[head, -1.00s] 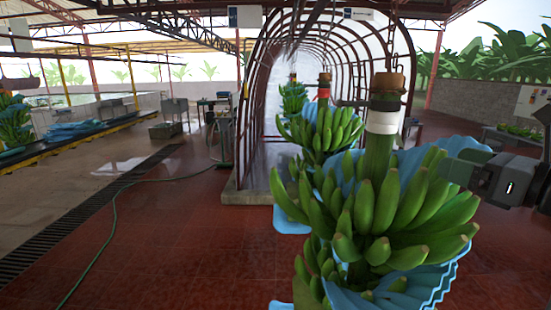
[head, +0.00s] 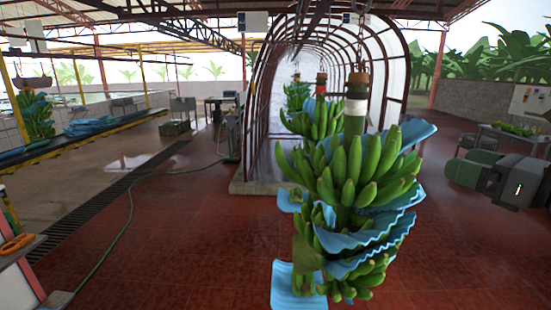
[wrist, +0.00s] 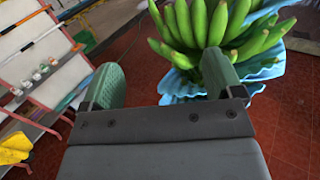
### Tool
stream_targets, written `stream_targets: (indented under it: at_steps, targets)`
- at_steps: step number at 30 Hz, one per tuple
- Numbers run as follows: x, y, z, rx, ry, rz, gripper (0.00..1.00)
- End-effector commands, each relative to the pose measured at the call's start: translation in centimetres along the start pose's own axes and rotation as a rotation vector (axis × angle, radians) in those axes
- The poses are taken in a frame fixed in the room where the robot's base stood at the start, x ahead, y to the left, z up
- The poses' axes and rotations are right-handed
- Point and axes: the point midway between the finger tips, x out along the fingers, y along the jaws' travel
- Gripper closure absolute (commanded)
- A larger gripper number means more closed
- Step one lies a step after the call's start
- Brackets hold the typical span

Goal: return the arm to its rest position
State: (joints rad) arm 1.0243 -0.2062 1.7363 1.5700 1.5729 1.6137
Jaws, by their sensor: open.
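My gripper (head: 473,165) is at the right of the head view, pointing left. Its jaws are open and empty, with a clear gap in the picture between it and the nearest banana bunch. In the wrist view the two green-padded fingers (wrist: 162,80) stand wide apart. The nearest bunch of green bananas (head: 350,175) hangs upright from its stem (head: 355,110), with blue sheets (head: 405,200) between its hands. It also shows beyond the fingers in the wrist view (wrist: 215,25).
More bunches (head: 298,95) hang behind in line, before an arched tunnel frame (head: 252,110). A hose (head: 125,225) lies on the red floor. A rack with small items (wrist: 40,75) is left in the wrist view. Red floor (head: 470,260) is open at right.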

Motion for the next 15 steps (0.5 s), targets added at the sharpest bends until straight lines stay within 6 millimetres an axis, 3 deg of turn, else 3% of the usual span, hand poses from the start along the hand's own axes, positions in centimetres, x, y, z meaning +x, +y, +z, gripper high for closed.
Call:
stream_targets:
  at_steps: [8,11,15]
  targets:
    - [-0.1,-0.9,-0.9,-0.191,0.047,-0.045,0.14]
    - [-0.2,-1.5,-2.4,-0.271,0.108,-0.068,0.14]
    - [-0.6,-2.5,-6.0,-0.411,0.248,-0.089,0.14]
